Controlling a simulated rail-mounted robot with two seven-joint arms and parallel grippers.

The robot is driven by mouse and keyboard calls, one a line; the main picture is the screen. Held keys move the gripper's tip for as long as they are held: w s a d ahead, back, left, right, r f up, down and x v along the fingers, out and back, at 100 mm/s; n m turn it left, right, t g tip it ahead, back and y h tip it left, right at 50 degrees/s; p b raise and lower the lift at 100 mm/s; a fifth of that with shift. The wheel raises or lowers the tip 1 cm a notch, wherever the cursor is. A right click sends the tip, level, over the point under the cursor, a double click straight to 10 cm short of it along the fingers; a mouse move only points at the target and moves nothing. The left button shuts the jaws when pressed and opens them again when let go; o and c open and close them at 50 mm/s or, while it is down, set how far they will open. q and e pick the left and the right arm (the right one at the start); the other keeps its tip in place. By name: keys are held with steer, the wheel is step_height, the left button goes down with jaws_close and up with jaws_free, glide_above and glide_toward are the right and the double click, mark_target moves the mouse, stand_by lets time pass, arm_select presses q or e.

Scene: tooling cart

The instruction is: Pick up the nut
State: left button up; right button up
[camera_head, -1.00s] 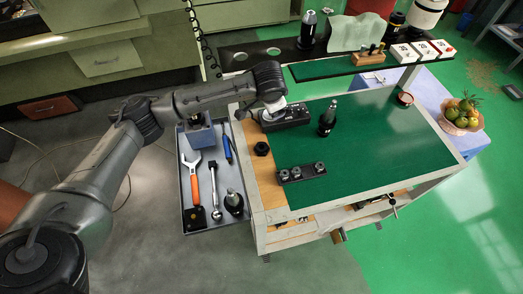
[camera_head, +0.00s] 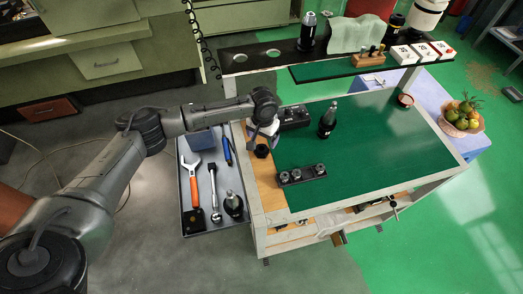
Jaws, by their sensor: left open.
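The nut (camera_head: 262,152), a small black ring, lies on the wooden strip at the left side of the cart top. My left gripper (camera_head: 262,138) is open just above and behind the nut in this view, and its white and dark body covers part of that area. I cannot tell whether its fingers touch the nut. My right gripper is not in view.
A black block with several studs (camera_head: 302,174) lies right of the nut. Another black block (camera_head: 294,117) and a dark bottle-like tool holder (camera_head: 327,120) stand behind on the green mat (camera_head: 385,140). A grey tool tray (camera_head: 198,226) hangs at the left.

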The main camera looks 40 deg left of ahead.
mark_target(262, 147)
arm_select(q)
steer(key=shift+f+b, duration=0.4)
steer(key=shift+f, duration=2.95)
steer(key=c, duration=1.2)
